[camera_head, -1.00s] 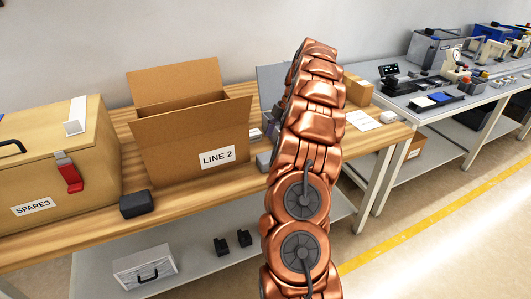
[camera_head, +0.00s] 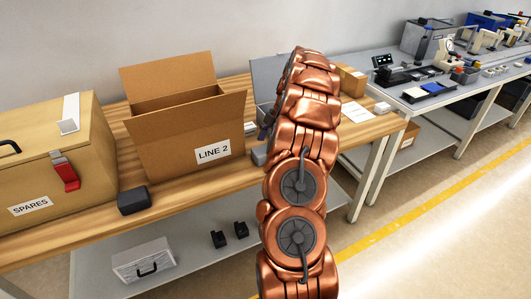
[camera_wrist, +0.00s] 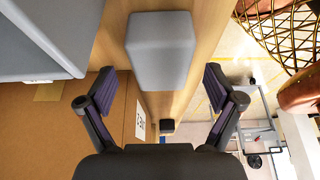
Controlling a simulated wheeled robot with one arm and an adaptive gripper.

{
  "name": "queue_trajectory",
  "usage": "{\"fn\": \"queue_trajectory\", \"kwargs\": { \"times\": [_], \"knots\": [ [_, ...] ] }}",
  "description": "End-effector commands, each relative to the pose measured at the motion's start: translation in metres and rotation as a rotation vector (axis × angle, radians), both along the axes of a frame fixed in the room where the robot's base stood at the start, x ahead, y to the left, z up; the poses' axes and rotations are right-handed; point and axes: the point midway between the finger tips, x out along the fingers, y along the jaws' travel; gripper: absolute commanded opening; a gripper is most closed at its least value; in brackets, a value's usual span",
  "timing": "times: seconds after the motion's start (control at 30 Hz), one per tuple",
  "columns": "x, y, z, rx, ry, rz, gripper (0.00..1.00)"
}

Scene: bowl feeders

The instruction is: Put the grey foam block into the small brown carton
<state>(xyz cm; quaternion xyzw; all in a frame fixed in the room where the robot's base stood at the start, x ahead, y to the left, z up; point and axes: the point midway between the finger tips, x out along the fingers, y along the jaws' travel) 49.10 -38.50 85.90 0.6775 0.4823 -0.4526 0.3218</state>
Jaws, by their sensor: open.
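A grey block (camera_head: 259,155) lies on the wooden bench just right of the open LINE 2 carton, partly hidden by my arm. In the wrist view the grey block (camera_wrist: 160,50) is ahead of my gripper (camera_wrist: 160,75), between the lines of its two spread fingers. The gripper is open with nothing in it; in the head view it is mostly hidden behind my arm. A small brown carton (camera_head: 352,80) stands at the back right of the bench, partly behind my arm; I cannot see inside it.
The larger brown LINE 2 carton (camera_head: 190,135) stands open on the bench, left of the block. A wooden SPARES box (camera_head: 45,165) and a dark block (camera_head: 134,200) are farther left. A grey case (camera_head: 268,75) is behind my arm. A white paper (camera_head: 356,112) lies to the right.

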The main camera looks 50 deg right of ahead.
Motion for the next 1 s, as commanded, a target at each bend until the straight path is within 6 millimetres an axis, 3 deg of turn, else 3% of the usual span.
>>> {"fn": "queue_trajectory", "kwargs": {
  "times": [0.2,0.47,1.0],
  "knots": [
    [0.001,0.01,-0.021,0.003,0.002,0.001,0.92],
    [0.002,0.01,-0.026,-0.001,-0.001,0.001,0.92],
    [0.002,0.01,-0.026,0.0,0.0,0.001,0.38]
  ]
}}
